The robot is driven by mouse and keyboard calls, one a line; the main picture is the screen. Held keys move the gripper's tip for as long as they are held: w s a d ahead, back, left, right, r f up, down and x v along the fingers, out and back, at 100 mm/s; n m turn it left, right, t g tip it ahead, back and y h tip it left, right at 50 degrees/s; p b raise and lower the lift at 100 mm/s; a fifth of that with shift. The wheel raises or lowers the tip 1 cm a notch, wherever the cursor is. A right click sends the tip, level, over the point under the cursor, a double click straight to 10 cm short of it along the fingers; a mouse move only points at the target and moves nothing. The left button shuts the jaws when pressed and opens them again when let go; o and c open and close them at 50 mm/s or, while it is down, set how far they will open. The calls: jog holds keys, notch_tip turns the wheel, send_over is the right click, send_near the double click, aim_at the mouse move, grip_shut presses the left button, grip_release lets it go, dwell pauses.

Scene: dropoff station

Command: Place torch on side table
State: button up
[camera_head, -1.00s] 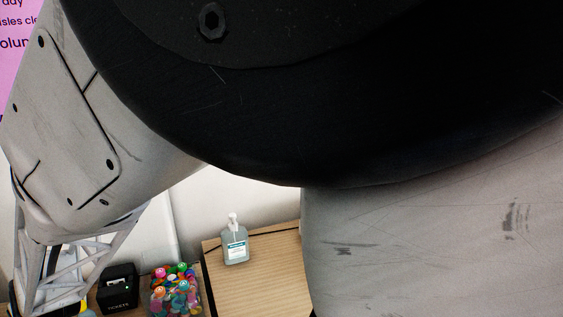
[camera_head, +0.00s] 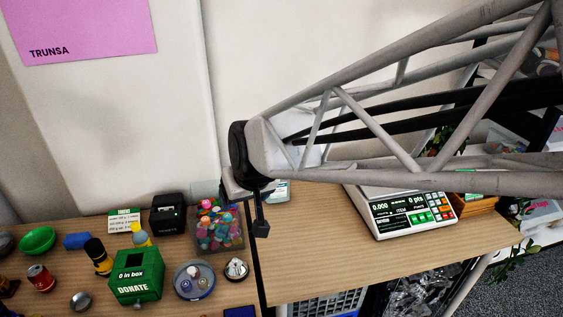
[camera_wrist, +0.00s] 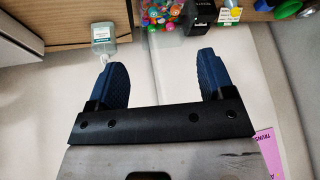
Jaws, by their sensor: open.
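My gripper (camera_head: 258,208) hangs above the seam between two wooden tables, in front of the wall. In the wrist view my gripper (camera_wrist: 162,80) is open, with two blue pads wide apart and nothing between them. A black and yellow upright object (camera_head: 98,257) on the left table (camera_head: 215,308) may be the torch; I cannot be sure. It stands well to the left of my gripper. The right table (camera_head: 325,265) has bare wood at its front; I cannot tell which table is the side table.
A sanitizer bottle (camera_head: 279,191) stands behind my gripper. A jar of colourful pieces (camera_head: 217,232), a black printer (camera_head: 167,214), a green donation box (camera_head: 136,282) and a round dish (camera_head: 194,281) crowd the left table. A scale (camera_head: 405,212) stands on the right table.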

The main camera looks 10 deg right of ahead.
jog(key=s+d+r+m+g+h, duration=0.1)
jog(key=s+d+m+g+h, duration=0.1)
jog(key=s+d, duration=1.3)
jog(key=shift+s+m+h, duration=0.3)
jog(key=shift+s+m, duration=0.1)
jog(key=shift+m, duration=0.1)
